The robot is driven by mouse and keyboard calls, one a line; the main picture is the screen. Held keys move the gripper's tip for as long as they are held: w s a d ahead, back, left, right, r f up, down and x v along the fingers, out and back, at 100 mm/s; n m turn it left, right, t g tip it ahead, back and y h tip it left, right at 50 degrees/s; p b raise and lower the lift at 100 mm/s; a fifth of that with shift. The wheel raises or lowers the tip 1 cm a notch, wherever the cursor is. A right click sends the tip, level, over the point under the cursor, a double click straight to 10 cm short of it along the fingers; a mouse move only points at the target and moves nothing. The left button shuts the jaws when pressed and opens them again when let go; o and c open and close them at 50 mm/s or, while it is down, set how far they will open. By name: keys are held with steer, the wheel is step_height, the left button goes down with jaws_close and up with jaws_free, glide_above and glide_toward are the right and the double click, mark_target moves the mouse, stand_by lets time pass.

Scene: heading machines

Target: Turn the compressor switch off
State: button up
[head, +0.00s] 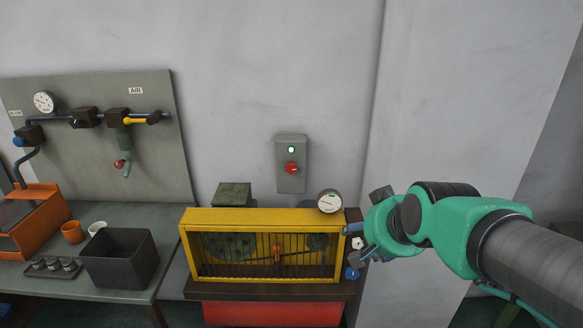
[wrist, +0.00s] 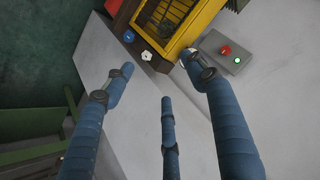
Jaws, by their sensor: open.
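A grey box (head: 291,165) is fixed to the wall above the yellow-framed compressor (head: 188,249). It carries a lit green lamp (head: 291,150) and a red knob (head: 291,168); no label is readable. In the wrist view, the box (wrist: 231,54) lies at upper right. On the compressor's right end are a white knob (head: 358,243) and a blue knob (head: 352,273); the wrist view also shows the white knob (wrist: 147,55) and blue knob (wrist: 129,36). My gripper (head: 364,213) is open and empty beside that end, right of and below the box. Its fingers (wrist: 157,75) are spread.
A pressure gauge (head: 330,201) stands on the compressor's top right. A wall pilaster (head: 400,120) rises behind my arm. At left are an air-line panel (head: 70,150), a dark bin (head: 118,260) and an orange machine (head: 35,215). The wall around the box is clear.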

steer(key=w+a+f+m+t+p, duration=0.1)
steer(key=w+a+t, duration=0.15)
steer(key=w, duration=0.65)
steer(key=w+a+m+t+p, duration=0.15)
steer(key=w+a, duration=0.25)
steer(key=w, duration=0.6)
steer(key=w+a+f+m+t+p, duration=0.1)
steer(key=w+a+m, duration=0.15)
steer(key=w, duration=0.65)
steer(key=m+t+h+p, duration=0.1)
steer(key=m+t+p, duration=0.2)
steer(key=m+t, duration=0.15)
glide_toward(292, 169)
steer(key=shift+s+a+n, duration=0.15)
steer(key=shift+s+n, duration=0.1)
steer(key=shift+s, duration=1.35)
steer(key=shift+w+b, duration=0.65)
steer(key=shift+w, duration=6.25)
